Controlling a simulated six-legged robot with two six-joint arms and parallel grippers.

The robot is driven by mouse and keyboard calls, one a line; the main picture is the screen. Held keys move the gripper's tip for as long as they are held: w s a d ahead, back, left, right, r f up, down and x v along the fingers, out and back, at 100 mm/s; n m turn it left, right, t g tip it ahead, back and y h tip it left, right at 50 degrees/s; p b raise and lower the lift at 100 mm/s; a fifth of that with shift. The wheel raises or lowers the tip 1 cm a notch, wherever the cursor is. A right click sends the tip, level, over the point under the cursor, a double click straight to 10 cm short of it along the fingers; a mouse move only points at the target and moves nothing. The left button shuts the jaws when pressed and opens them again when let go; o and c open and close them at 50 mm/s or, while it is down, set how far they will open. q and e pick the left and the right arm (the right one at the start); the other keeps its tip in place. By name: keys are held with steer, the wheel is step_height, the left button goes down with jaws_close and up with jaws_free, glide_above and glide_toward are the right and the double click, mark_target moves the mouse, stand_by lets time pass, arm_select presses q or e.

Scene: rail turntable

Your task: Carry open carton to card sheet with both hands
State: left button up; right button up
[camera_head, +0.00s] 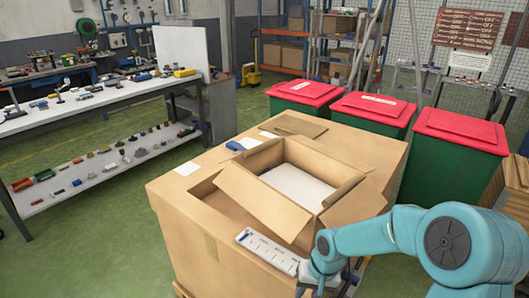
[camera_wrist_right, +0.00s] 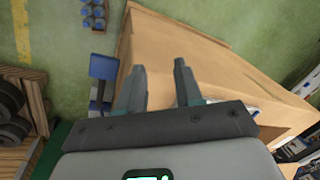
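An open carton (camera_head: 322,163) sits on top of a large cardboard box, with a pale surface inside it. One flap (camera_head: 262,207) leans out toward the front left and another (camera_head: 357,207) to the right. A flat brown card sheet (camera_head: 294,124) lies behind the carton, near the box's back edge. My right gripper (camera_head: 327,277) is low at the box's front right corner, apart from the carton. In the right wrist view its two fingers (camera_wrist_right: 159,85) are spread with nothing held between them. My left gripper is not in view.
The large box (camera_head: 190,235) stands on a green floor. A white marked strip (camera_head: 268,251) lies at its front edge, and a blue item (camera_head: 242,144) lies left of the carton. Green bins with red lids (camera_head: 458,132) stand behind. A workbench (camera_head: 85,102) is left.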

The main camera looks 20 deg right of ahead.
steer(key=s+a+f+n+g+y, duration=0.1)
steer(key=s+a+f+n+y, duration=0.1)
steer(key=s+a+f, duration=1.3)
steer(key=a+f+n, duration=0.1)
steer(key=a, duration=0.1)
steer(key=shift+a+f+n, duration=0.3)
steer(key=shift+f, duration=0.05)
